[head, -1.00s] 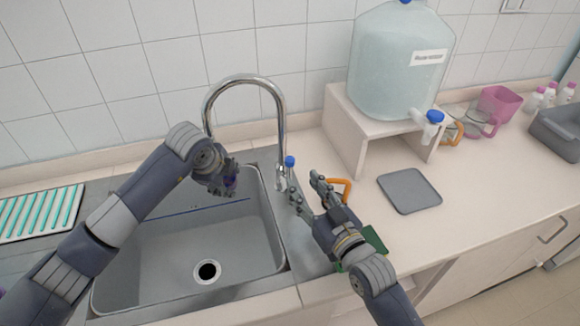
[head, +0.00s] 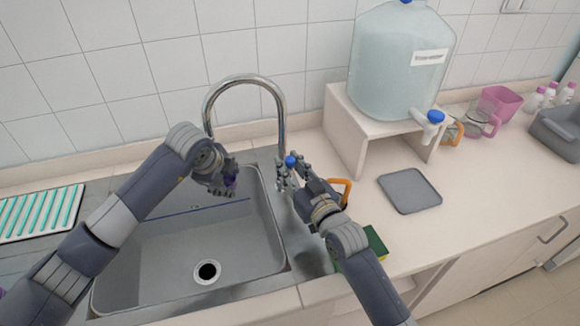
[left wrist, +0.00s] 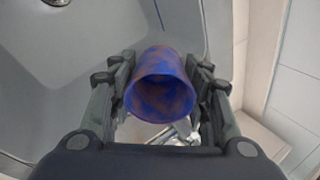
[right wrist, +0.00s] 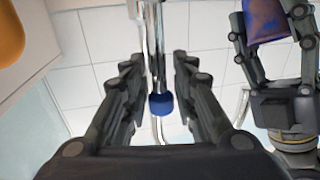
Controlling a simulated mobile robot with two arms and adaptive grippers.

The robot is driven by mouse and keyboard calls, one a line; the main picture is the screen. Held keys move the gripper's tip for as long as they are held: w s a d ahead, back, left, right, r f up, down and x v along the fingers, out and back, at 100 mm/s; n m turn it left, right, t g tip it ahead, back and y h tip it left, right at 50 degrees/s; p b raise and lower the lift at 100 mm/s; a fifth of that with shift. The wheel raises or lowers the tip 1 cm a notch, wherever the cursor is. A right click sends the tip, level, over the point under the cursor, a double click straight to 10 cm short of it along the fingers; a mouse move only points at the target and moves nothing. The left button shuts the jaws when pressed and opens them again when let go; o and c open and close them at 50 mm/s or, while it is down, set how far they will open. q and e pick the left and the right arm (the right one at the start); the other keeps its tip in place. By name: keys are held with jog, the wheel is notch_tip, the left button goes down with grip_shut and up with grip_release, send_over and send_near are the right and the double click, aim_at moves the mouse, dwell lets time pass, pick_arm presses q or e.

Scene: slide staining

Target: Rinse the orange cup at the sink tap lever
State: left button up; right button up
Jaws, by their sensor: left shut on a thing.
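The tap lever (right wrist: 155,60) is a thin metal rod with a blue tip (head: 291,160). My right gripper (head: 292,174) is open, with its fingers on either side of the lever. I cannot tell whether they touch it. The curved chrome tap (head: 245,79) stands behind the basin.
An orange handle (head: 347,186) shows behind my right gripper. A green and yellow sponge (head: 376,241) lies beside that arm. A water container (head: 400,65) stands on a white stand (head: 345,125). A grey mat (head: 409,191) lies on the counter, and a striped rack (head: 40,212) is at left.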

grip_shut()
jog(key=shift+w+d+f+m, duration=0.25)
jog(key=shift+d+m, duration=0.25)
jog(key=shift+m, duration=0.2)
jog(key=o, duration=0.6)
grip_release()
jog(key=shift+s+r, duration=0.1)
jog(key=shift+o, duration=0.2)
jog(key=shift+s+d+r, duration=0.1)
jog(key=v, duration=1.2)
jog(key=shift+f, duration=0.2)
